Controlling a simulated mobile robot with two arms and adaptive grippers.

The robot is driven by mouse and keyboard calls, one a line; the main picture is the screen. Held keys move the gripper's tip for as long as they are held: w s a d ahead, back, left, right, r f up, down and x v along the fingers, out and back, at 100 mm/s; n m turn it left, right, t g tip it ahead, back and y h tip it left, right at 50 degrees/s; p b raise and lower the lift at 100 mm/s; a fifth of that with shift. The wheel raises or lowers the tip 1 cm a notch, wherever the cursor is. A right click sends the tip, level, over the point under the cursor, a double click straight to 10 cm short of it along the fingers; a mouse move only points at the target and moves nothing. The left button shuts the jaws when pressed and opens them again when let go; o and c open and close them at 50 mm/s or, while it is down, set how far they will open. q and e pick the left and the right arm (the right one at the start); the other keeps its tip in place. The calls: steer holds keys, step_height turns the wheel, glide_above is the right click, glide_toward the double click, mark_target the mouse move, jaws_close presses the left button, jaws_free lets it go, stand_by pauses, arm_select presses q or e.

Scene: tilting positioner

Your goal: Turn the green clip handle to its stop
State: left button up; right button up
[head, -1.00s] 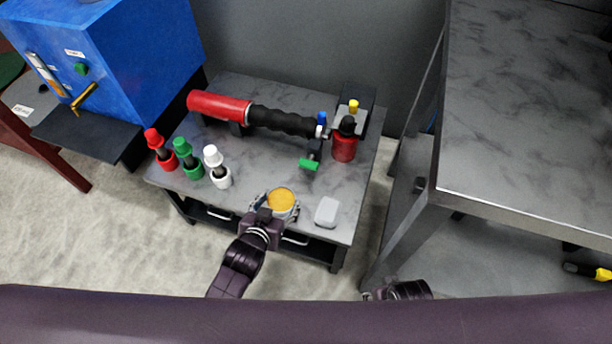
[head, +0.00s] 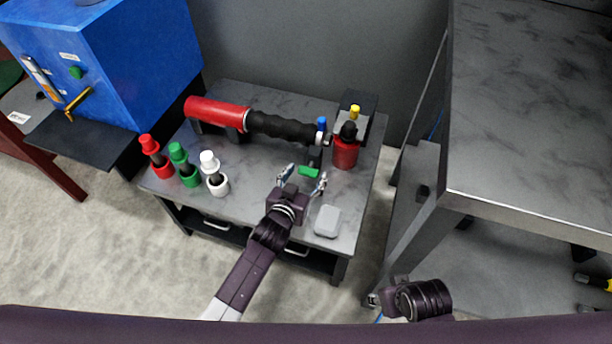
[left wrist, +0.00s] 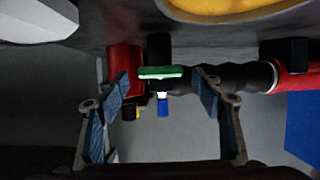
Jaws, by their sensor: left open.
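The green clip handle (head: 309,171) is a short bar on the near side of the clamp by the black end of the red and black cylinder (head: 280,124). My left gripper (head: 305,181) is open just in front of it, fingers on either side and pointing at it. In the left wrist view the handle (left wrist: 161,72) shows crosswise between the two open fingertips (left wrist: 161,85), apparently not touched, with a blue knob (left wrist: 162,108) beyond it. My right gripper (head: 378,300) is low at the bottom of the head view, and its jaws are unclear.
A red bottle (head: 345,152) stands right of the handle. A grey block (head: 327,221) lies near the front edge. Red, green and white bottles (head: 214,174) stand at the left. A yellow-topped thing (left wrist: 235,8) shows in the left wrist view. A higher table (head: 530,110) is at right.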

arm_select(q)
steer(key=shift+w+f, duration=0.1)
steer(key=shift+w, duration=0.05)
steer(key=shift+c, duration=0.7)
steer(key=c, duration=1)
